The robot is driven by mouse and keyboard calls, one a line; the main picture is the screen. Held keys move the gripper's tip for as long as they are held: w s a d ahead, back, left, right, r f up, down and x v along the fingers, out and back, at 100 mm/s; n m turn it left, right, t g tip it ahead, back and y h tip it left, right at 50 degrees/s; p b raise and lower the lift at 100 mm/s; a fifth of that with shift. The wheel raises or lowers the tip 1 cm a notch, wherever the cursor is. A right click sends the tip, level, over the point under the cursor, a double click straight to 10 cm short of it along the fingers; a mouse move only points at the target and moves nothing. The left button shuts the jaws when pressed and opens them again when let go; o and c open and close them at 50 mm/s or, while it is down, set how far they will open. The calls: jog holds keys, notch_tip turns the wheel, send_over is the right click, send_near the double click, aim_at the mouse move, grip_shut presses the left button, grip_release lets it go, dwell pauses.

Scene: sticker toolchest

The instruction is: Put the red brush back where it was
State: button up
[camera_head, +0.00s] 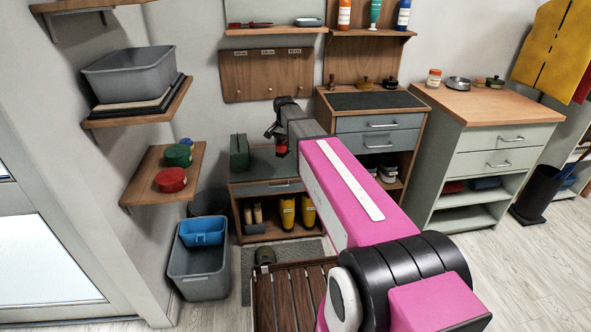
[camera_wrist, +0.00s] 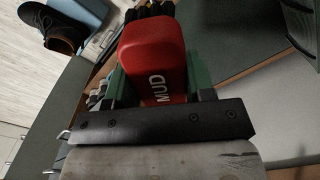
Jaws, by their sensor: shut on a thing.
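My gripper (camera_head: 279,138) is shut on a red block-shaped piece lettered MUD (camera_wrist: 153,62), which I take to be the red brush. In the head view the held red piece (camera_head: 281,148) hangs in the air above the low bench (camera_head: 262,166), right of a dark green box-like thing (camera_head: 239,152). A wooden hook board (camera_head: 268,74) with several small labels is on the wall behind; the labels are too small to read.
A shelf (camera_head: 275,30) above the board holds a thin red item (camera_head: 249,24). Left shelves hold a grey bin (camera_head: 130,76) and red and green round tins (camera_head: 171,180). A dark shoe (camera_head: 264,256) lies below. Yellow boots (camera_head: 287,212) stand under the bench. A drawer cabinet (camera_head: 378,122) stands right.

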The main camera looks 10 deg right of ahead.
jog(key=w+a+f+m, duration=0.2)
jog(key=w+f, duration=0.3)
jog(key=f, duration=0.1)
jog(key=w+d+f, duration=0.1)
jog(key=d+f, duration=0.1)
jog(key=d, duration=0.1)
jog(key=w+d+f, duration=0.2)
jog(key=d, duration=0.1)
jog(key=w+d+f, duration=0.1)
jog(key=d+f, duration=0.1)
jog(key=d, duration=0.1)
jog(key=shift+w+d, duration=0.25)
jog(key=shift+w, duration=0.1)
jog(key=shift+f, duration=2)
jog(key=shift+f, duration=0.15)
jog(key=o, duration=0.9)
